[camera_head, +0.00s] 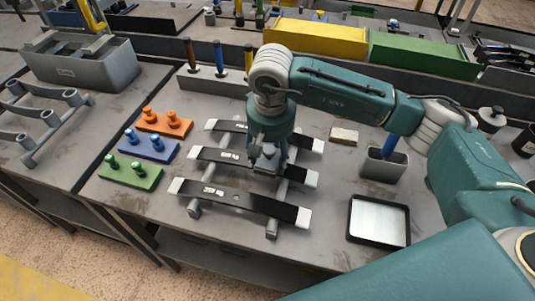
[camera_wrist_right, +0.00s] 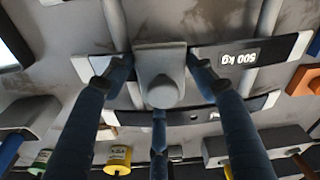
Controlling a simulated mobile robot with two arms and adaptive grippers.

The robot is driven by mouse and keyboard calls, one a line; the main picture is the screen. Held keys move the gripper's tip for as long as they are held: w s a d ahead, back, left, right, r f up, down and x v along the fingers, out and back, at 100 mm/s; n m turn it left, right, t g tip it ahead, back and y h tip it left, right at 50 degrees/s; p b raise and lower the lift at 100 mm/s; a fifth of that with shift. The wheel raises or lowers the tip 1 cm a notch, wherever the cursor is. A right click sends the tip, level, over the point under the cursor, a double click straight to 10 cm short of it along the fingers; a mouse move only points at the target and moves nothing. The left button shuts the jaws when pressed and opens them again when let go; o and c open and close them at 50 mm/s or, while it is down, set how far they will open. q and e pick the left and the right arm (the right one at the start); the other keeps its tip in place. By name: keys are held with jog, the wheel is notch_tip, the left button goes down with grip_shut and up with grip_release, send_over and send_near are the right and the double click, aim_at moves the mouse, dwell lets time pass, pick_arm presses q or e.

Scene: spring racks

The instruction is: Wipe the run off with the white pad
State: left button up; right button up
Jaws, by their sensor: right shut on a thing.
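My right gripper (camera_head: 268,158) is shut on a pale grey block with a round knob (camera_wrist_right: 160,72), over the middle of the rack's middle black leaf. I cannot tell if the block touches the leaf. The middle leaf (camera_head: 205,153) has white ends and a white mark reading "500 kg" in the wrist view (camera_wrist_right: 243,57). The far leaf (camera_head: 300,142) and near leaf (camera_head: 250,202) carry white marks too. A small off-white pad-like block (camera_head: 344,135) lies right of the rack. A black tray with a white surface (camera_head: 378,221) lies at the right. No run shows clearly; my gripper hides part of the middle leaf.
A grey cup (camera_head: 383,165) with a blue handle stands between the off-white block and tray. Orange (camera_head: 165,122), blue (camera_head: 149,145) and green (camera_head: 131,172) knobbed blocks sit left of the rack. Yellow (camera_head: 318,40) and green (camera_head: 424,54) bins stand behind.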

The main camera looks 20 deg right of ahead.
aim_at(287, 168)
jog(key=shift+s+d+f+b, duration=0.15)
jog(key=shift+s+d+b, duration=0.15)
jog(key=shift+s+d, duration=0.4)
jog(key=shift+s+d+f+b, duration=0.15)
jog(key=shift+s+d+b, duration=0.2)
jog(key=shift+d, duration=0.55)
jog(key=shift+s+d, duration=0.35)
jog(key=shift+r, duration=0.1)
jog(key=shift+w+r+p, duration=0.1)
jog(key=shift+r+p, duration=1.35)
jog(key=shift+r, duration=1.6)
jog(key=shift+r, duration=0.1)
jog(key=shift+r+p, duration=0.3)
jog(key=shift+r, duration=1.1)
